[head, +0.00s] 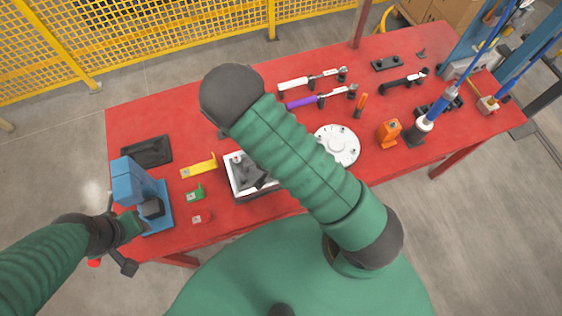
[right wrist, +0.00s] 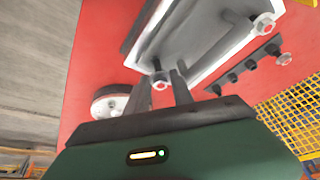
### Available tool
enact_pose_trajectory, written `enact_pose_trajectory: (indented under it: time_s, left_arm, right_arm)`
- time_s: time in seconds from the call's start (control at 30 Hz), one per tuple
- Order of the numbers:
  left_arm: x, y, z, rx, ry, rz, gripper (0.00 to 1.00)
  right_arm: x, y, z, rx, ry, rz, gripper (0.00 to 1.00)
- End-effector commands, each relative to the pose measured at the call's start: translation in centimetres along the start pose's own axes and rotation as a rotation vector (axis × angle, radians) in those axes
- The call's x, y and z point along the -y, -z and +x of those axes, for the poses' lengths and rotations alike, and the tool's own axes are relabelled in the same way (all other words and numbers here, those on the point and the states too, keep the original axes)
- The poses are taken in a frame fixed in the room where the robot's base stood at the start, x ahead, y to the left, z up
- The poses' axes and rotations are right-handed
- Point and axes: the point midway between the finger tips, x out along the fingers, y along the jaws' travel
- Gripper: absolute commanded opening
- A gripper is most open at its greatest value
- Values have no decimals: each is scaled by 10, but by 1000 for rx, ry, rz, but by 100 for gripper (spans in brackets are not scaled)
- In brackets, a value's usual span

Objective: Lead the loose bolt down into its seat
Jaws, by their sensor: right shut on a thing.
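In the right wrist view my right gripper (right wrist: 167,82) is shut on the loose bolt (right wrist: 159,78), whose round pinkish end shows between the dark fingers. The bolt is close to the edge of a white-rimmed plate (right wrist: 213,62); I cannot tell whether it touches a seat. In the head view the white-rimmed plate (head: 233,184) with a dark part on it is partly hidden by my right arm, and the right gripper is not clearly visible. My left gripper (head: 122,240) is at the left table edge by a blue machine; its finger opening is unclear.
The blue machine (head: 126,181) stands at the red table's left end. A yellow bracket (head: 199,166), a green block (head: 195,193) and a white round flange (head: 338,146) lie near the plate. Wrenches (head: 312,79) and an orange block (head: 389,132) are farther right.

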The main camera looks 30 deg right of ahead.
Motion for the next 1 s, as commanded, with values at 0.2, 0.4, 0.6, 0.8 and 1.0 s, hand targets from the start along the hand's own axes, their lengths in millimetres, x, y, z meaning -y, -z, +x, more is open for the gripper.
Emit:
enact_pose_trajectory:
  time_s: [0.2, 0.4, 0.6, 0.8, 1.0]
  left_arm:
    - [0, -1, 4, 0, 0, 0, 36]
    - [0, -1, 5, 0, 0, 0, 36]
    - [0, -1, 6, 0, 0, 0, 36]
    - [0, -2, 7, 0, 0, 0, 36]
    - [0, 0, -2, 0, 0, 0, 36]
  right_arm:
    - [0, -2, 5, 0, 0, 0, 0]
    - [0, -2, 6, 0, 0, 0, 0]
    - [0, -3, 7, 0, 0, 0, 0]
    - [0, -3, 8, 0, 0, 1, 0]
    - [0, 1, -1, 0, 1, 1, 0]
